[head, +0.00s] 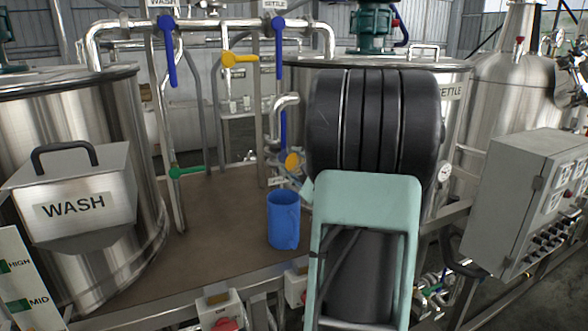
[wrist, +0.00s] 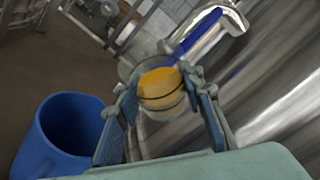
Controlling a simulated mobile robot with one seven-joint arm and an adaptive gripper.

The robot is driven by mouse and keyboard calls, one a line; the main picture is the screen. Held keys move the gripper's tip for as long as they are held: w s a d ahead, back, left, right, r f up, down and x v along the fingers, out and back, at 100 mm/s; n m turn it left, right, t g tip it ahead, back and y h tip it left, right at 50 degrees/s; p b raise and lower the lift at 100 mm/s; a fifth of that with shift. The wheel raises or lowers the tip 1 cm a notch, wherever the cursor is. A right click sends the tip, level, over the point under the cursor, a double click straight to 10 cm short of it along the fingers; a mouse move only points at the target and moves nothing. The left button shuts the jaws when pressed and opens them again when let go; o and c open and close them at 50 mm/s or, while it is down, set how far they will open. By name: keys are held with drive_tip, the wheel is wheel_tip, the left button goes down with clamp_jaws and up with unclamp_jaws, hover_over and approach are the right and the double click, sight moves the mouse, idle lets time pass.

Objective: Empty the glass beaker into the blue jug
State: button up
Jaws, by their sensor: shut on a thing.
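The blue jug (head: 283,226) stands upright on the brown deck between the tanks. In the wrist view the jug (wrist: 42,150) is at lower left, with its open mouth towards me. My gripper (wrist: 158,84) is shut on the glass beaker (wrist: 162,90), which holds orange-yellow contents. In the head view the beaker (head: 292,160) shows small above and slightly right of the jug, apart from it. My arm partly hides the gripper there. No stream shows between beaker and jug. The beaker's exact tilt is hard to tell.
Pipes with blue-handled valves (head: 279,50) rise behind the jug. A control box (head: 530,200) is at right. The deck left of the jug is clear.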

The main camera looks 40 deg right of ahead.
drive_tip(key=shift+s+a+f+n+t+b, duration=0.15)
drive_tip(key=shift+n+t+b, duration=0.6)
drive_tip(key=shift+b, duration=2.6)
drive_tip(key=shift+w+a+r+n+t+b, duration=0.15)
drive_tip(key=shift+n+b, duration=1.1)
drive_tip(key=shift+b, duration=2.05)
drive_tip(key=shift+s+a+r+n+t+y+b, duration=0.1)
drive_tip(key=shift+a+r+n+t+y+b, duration=0.2)
drive_tip(key=shift+n+b, duration=1.1)
drive_tip(key=shift+s+r+n+t+y+b, duration=0.1)
drive_tip(key=shift+n+t+y+b, duration=0.2)
drive_tip(key=shift+b, duration=2.2)
drive_tip(key=shift+s+a+r+n+t+y+b, duration=0.15)
drive_tip(key=shift+n+t+y+b, duration=0.45)
drive_tip(key=shift+b, duration=1.35)
drive_tip(key=shift+w+a+r+n+b, duration=0.15)
drive_tip(key=shift+r+n+b, duration=0.15)
drive_tip(key=shift+n+b, duration=0.6)
